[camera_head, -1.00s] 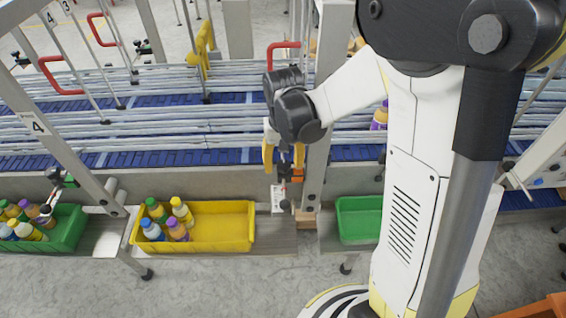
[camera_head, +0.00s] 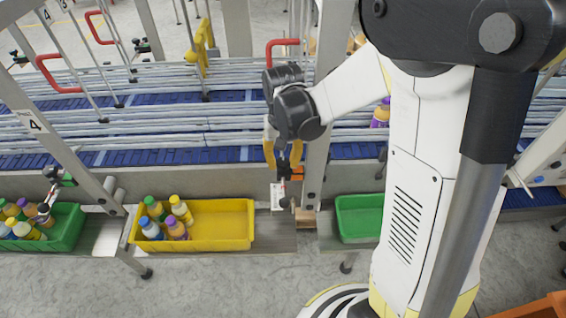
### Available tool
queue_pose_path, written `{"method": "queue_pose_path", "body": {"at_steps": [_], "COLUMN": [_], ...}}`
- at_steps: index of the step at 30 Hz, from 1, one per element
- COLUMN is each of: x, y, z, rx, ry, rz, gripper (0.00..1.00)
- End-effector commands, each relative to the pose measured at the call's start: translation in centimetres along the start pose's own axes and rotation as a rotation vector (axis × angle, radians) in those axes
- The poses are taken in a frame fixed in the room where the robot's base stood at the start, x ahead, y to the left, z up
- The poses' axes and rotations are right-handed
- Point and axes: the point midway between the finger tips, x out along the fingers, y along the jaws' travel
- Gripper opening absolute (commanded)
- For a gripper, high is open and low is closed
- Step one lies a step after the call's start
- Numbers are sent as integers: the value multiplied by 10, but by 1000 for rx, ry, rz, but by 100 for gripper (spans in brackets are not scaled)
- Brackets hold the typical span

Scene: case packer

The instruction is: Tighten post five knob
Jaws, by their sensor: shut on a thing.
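My gripper (camera_head: 283,158) is at the post (camera_head: 317,165) in the middle of the view, just right of the yellow crate. Its yellow fingers point down beside an orange clamp part (camera_head: 296,172) on the post. The fingers are closed on a small dark knob, mostly hidden between them and the black wrist. The number on this post is not visible; the post to the left carries a 4.
A yellow crate (camera_head: 245,222) with several bottles stands below left. A green crate (camera_head: 358,203) is below right, near my arm. Another green crate (camera_head: 72,232) with bottles is at far left. Rails and a blue conveyor (camera_head: 180,155) run behind.

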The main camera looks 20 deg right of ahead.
Motion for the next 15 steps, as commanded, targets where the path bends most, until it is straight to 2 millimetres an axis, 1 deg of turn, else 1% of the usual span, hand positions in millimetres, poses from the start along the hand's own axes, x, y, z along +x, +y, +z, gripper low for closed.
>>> {"method": "queue_pose_path", "body": {"at_steps": [5,15], "x": [3,3], "y": [0,-1], "z": [1,1], "rx": [121,439], "ry": [-1,-1], "rz": [0,0], "gripper": [3,3]}}
